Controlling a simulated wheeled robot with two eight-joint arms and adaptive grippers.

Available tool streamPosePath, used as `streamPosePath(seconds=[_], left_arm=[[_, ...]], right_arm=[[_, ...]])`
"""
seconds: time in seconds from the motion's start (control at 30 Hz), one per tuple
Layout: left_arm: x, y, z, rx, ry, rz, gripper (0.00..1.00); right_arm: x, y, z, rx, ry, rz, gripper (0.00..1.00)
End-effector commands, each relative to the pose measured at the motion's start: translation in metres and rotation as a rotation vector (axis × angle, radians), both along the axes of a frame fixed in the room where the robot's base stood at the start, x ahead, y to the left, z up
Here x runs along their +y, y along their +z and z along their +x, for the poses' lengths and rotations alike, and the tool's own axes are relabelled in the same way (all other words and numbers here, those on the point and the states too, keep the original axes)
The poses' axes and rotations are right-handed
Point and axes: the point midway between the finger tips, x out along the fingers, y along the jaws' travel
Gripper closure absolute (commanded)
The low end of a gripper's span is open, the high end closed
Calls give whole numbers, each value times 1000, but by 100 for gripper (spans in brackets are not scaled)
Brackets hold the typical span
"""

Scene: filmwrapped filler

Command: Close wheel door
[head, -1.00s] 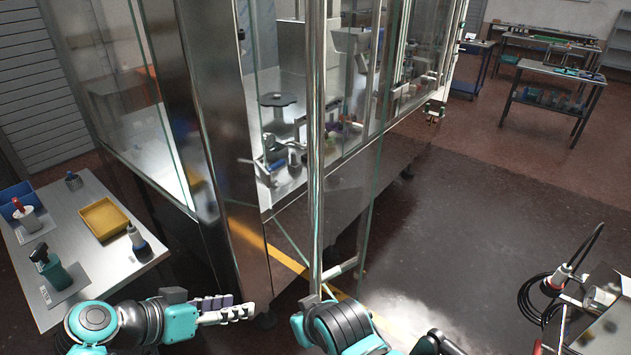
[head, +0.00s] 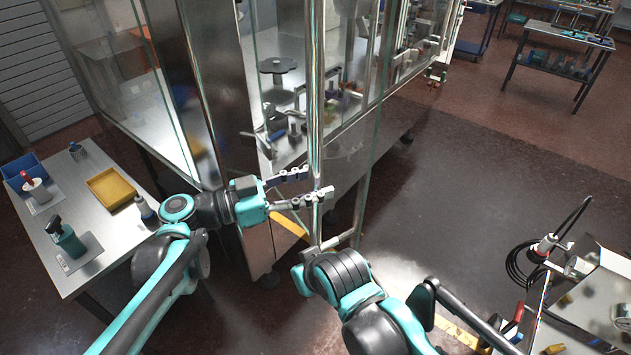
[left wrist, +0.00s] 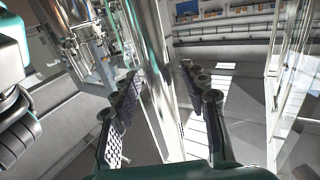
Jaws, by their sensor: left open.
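The wheel door is a tall glass panel (head: 350,170) with a shiny metal edge post (head: 315,110). It stands open, swung out from the metal machine cabinet (head: 225,130). My left gripper (head: 306,184) is open at the post's lower part, its fingers pointing right. In the left wrist view, the post (left wrist: 152,60) rises between the two spread fingers (left wrist: 163,92); contact cannot be told. My right arm's teal and black end (head: 335,280) is at the post's foot, beside a short metal bar (head: 342,239). Its fingers are hidden.
A side table (head: 100,235) at left holds a yellow tray (head: 112,187), a blue bin (head: 22,170) and bottles. A metal cart (head: 595,300) with cables stands at lower right. The floor (head: 480,210) right of the door is clear.

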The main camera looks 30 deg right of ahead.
Motion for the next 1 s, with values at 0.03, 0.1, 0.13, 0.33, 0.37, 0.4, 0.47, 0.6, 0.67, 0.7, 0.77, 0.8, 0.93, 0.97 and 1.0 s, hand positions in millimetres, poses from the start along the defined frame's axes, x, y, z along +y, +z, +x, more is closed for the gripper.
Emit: streamPosePath(seconds=[0.03, 0.1, 0.13, 0.33, 0.37, 0.4, 0.47, 0.6, 0.67, 0.7, 0.77, 0.8, 0.93, 0.97, 1.0], left_arm=[[-3, 0, -1, 0, 0, 0, 56], [-6, 0, -1, 0, 1, 0, 56], [-6, 0, -1, 0, 1, 0, 56], [-6, 0, -1, 1, 1, 1, 56], [-6, 0, -1, 1, 1, 1, 64], [-6, 0, -1, 1, 1, 1, 74], [-6, 0, -1, 1, 1, 1, 90], [-6, 0, -1, 1, 1, 1, 100], [-6, 0, -1, 1, 1, 1, 100], [-6, 0, -1, 1, 1, 1, 100], [-6, 0, -1, 1, 1, 1, 100], [-6, 0, -1, 1, 1, 1, 100], [-10, 0, -2, 1, 9, 1, 100], [-13, 0, -2, 1, 14, 1, 100], [-16, 0, -3, 1, 22, 1, 100]], right_arm=[[0, 0, 0, 0, 0, 0, 100], [0, 0, 0, 0, 0, 0, 100], [0, 0, 0, 0, 0, 0, 100], [0, 0, 0, 0, 0, 0, 100], [0, 0, 0, 0, 0, 0, 100], [0, 0, 0, 0, 0, 0, 100], [0, 0, 0, 0, 0, 0, 100], [0, 0, 0, 0, 0, 0, 100], [0, 0, 0, 0, 0, 0, 100], [0, 0, 0, 0, 0, 0, 100], [0, 0, 0, 0, 0, 0, 100], [0, 0, 0, 0, 0, 0, 100], [0, 0, 0, 0, 0, 0, 100], [0, 0, 0, 0, 0, 0, 100], [0, 0, 0, 0, 0, 0, 100]])
